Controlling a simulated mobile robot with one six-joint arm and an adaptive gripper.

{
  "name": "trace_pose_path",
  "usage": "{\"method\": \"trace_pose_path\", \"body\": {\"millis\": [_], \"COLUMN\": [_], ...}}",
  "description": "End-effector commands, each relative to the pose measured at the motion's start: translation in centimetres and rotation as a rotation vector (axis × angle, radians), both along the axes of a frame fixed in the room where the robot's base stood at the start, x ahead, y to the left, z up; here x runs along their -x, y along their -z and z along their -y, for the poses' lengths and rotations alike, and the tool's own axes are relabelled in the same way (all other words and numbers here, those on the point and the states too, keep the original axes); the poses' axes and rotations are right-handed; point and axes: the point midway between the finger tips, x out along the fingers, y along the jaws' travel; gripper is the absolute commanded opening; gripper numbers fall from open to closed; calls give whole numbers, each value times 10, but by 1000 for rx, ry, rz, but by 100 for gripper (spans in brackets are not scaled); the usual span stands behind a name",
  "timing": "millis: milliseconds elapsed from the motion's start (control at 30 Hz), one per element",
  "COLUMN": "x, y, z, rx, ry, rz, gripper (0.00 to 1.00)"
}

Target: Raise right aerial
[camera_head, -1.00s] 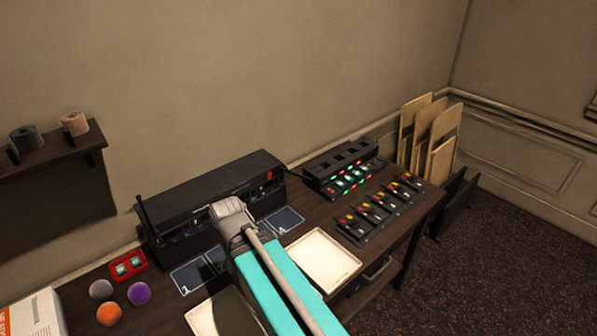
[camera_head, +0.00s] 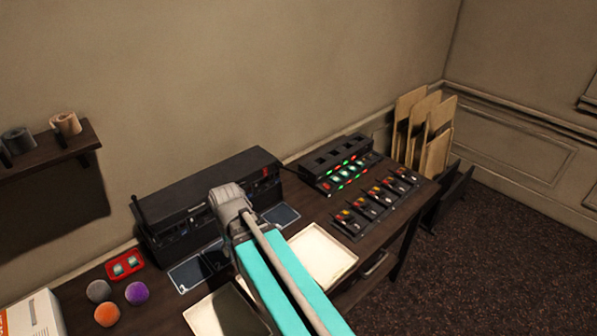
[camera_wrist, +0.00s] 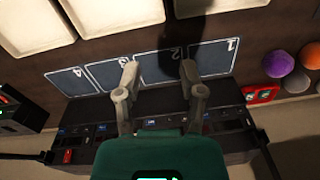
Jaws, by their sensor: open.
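A long black radio-like unit (camera_head: 262,174) stands at the back of the desk against the wall. It also fills the lower part of the wrist view (camera_wrist: 80,150). The left aerial (camera_head: 139,213) stands up at its left end; it shows at the right in the wrist view (camera_wrist: 267,150). The right aerial (camera_wrist: 22,155) is a thin dark rod sticking out sideways from the other end, at the left edge of the wrist view. My gripper (camera_wrist: 159,70) is open and empty above the unit's front middle, apart from both aerials. Its fingers are hidden in the head view.
Numbered dark pads (camera_wrist: 66,82) lie before the unit, with pale trays (camera_head: 322,254) nearer. A red switch box (camera_head: 125,264) and coloured balls (camera_head: 137,293) lie left. A lit fader panel (camera_head: 343,170) and switch modules (camera_head: 366,213) stand right.

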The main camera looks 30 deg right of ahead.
Motion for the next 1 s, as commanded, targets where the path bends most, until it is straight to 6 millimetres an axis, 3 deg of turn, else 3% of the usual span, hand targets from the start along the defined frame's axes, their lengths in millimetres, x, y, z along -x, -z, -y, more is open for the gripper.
{"method": "trace_pose_path", "body": {"millis": [167, 500, 800, 1000], "x": [-30, -80, -107, -112], "y": [-23, -66, -105, -128], "z": [34, 134, 238, 305], "rx": [-44, -127, -168, -177], "ry": [-7, -21, -30, -35], "rz": [29, 125, 235, 309], "gripper": [51, 51, 51, 51]}}
